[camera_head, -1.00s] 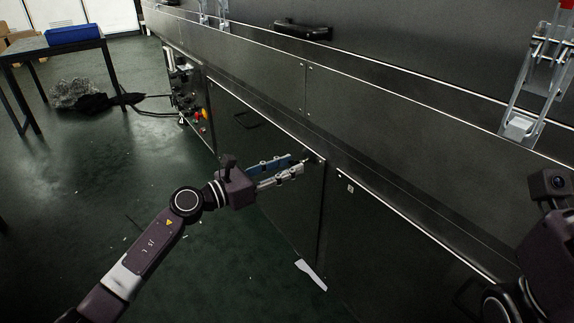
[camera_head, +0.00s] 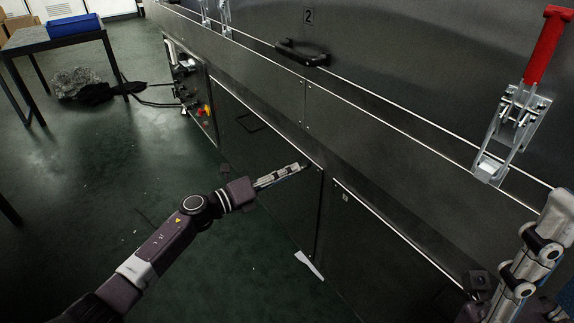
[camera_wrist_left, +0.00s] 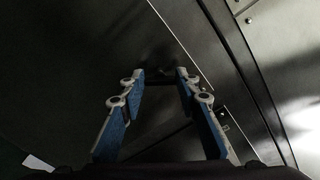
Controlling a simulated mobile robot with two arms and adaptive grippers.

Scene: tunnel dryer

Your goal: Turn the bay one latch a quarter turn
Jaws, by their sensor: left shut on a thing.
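The bay one latch is a small dark piece at the upper right corner of a low black panel (camera_head: 262,150). My left gripper (camera_head: 303,167) reaches it from the left, its fingers almost edge-on, and mostly hides it. In the left wrist view the blue-padded fingers (camera_wrist_left: 161,76) converge on a small dark piece between their tips, shut on it. The latch's exact angle cannot be made out. My right gripper (camera_head: 535,255) is at the lower right, away from the latch, its fingers partly cut off; whether it is open or shut cannot be told.
A toggle clamp with a red handle (camera_head: 543,48) stands at the upper right. A black handle (camera_head: 302,53) is on the upper panel, below a "2" label (camera_head: 308,16). A white scrap (camera_head: 309,265) lies by the dryer's base. A table (camera_head: 52,37) stands far left; the floor between is mostly clear.

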